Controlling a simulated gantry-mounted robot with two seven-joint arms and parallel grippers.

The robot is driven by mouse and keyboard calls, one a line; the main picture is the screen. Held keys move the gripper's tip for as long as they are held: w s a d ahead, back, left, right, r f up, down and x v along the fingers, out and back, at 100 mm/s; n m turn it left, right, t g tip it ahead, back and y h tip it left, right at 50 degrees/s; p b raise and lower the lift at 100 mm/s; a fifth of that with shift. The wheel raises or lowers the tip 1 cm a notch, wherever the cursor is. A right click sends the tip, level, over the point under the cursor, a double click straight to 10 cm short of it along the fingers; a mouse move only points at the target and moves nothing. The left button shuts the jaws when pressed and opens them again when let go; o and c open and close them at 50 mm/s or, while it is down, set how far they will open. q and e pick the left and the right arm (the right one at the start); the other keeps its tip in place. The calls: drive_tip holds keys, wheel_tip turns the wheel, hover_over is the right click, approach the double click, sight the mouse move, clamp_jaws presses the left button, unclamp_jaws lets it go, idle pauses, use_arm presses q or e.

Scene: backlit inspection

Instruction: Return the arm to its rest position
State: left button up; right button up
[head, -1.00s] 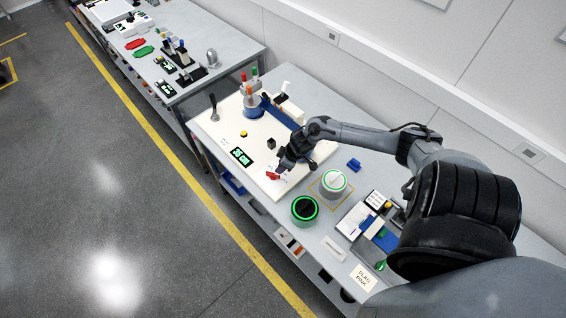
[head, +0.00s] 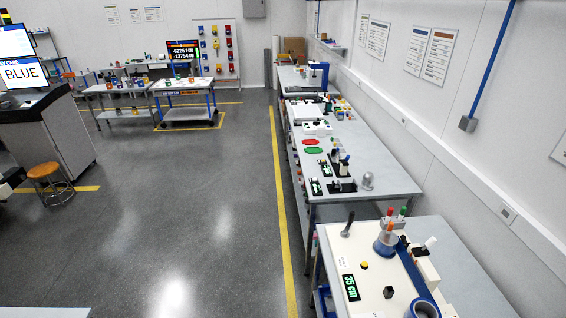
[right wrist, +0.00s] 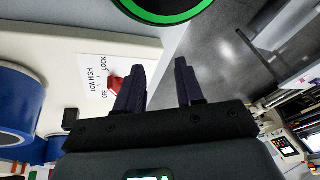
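My right gripper (right wrist: 159,66) shows in the right wrist view. Its two dark fingers stand apart, with nothing held between them. A red knob (right wrist: 115,83) on a white label with "LOW HIGH" print lies behind the left finger, partly hidden by it. Whether finger and knob touch, I cannot tell. Neither arm shows in the head view, and my left gripper is in neither view.
A green-ringed round part (right wrist: 165,17) is at the top of the wrist view, blue cylinders (right wrist: 18,100) at left. In the head view, the near bench carries a green display (head: 350,287) and a blue ring (head: 424,309). Open floor (head: 200,210) lies left of the benches.

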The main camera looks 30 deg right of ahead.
drive_tip(key=s+a+t+y, duration=0.1)
drive_tip(key=s+a+y, duration=0.1)
drive_tip(key=a, duration=1.2)
drive_tip(key=a+r+m+t+h+p, duration=0.1)
drive_tip(key=a+r, duration=0.7)
drive_tip(key=a, duration=0.2)
drive_tip(key=s+d+r+g+h, duration=0.1)
drive_tip(key=s+r, duration=0.1)
drive_tip(key=r, duration=0.4)
drive_tip(key=s+d+r+n+g+h, duration=0.1)
drive_tip(key=s+r, duration=0.1)
drive_tip(key=r, duration=0.5)
drive_tip(key=shift+r+h, duration=0.3)
drive_tip(key=shift+h, duration=0.1)
